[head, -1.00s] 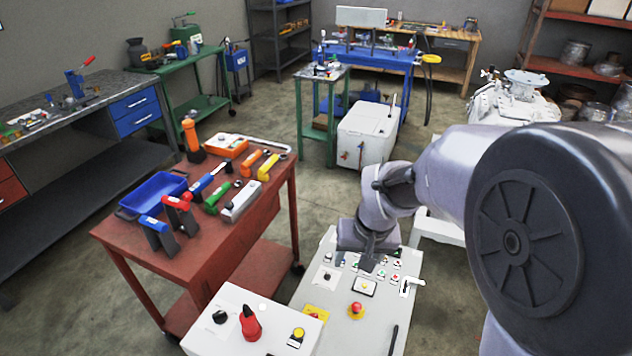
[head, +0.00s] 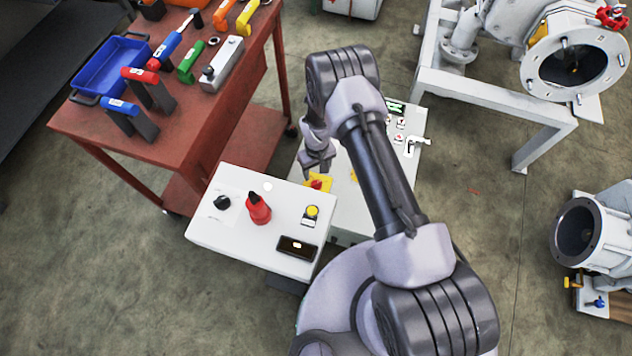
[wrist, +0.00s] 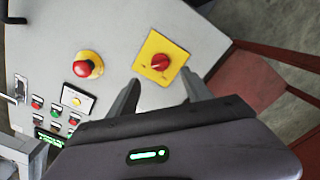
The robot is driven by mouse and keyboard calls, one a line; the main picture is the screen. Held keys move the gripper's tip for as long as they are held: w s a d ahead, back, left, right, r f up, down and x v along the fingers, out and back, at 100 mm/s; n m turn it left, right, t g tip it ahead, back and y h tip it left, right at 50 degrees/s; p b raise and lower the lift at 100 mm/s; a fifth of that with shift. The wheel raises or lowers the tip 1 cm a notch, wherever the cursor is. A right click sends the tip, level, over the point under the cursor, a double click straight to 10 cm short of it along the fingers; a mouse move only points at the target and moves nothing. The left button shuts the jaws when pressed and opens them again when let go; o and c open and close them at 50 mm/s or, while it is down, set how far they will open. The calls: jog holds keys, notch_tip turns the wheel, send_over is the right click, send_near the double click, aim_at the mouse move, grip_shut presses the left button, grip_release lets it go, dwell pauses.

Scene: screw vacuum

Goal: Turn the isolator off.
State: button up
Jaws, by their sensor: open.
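The isolator (wrist: 160,62) is a red rotary knob on a square yellow plate, set in a pale panel (wrist: 120,25). In the wrist view its handle lies at a slant; I cannot read the plate's markings. In the head view the isolator (head: 317,184) is partly covered by my gripper (head: 318,165). In the wrist view my gripper (wrist: 161,90) is open, with its two fingers apart and nothing between them. The fingertips are just short of the yellow plate in the picture, and the knob is ahead of the gap, apart from both fingers.
A red emergency button (wrist: 84,68) sits beside the isolator, with several small buttons (wrist: 55,105) beyond it. A white box (head: 225,238) with a red switch (head: 257,208) stands in front of the panel. A red tool cart (head: 95,125) is at left.

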aim_at(317, 183)
notch_tip(317, 183, down, 9)
jog(key=b, duration=0.3)
jog(key=shift+r, duration=0.1)
grip_shut()
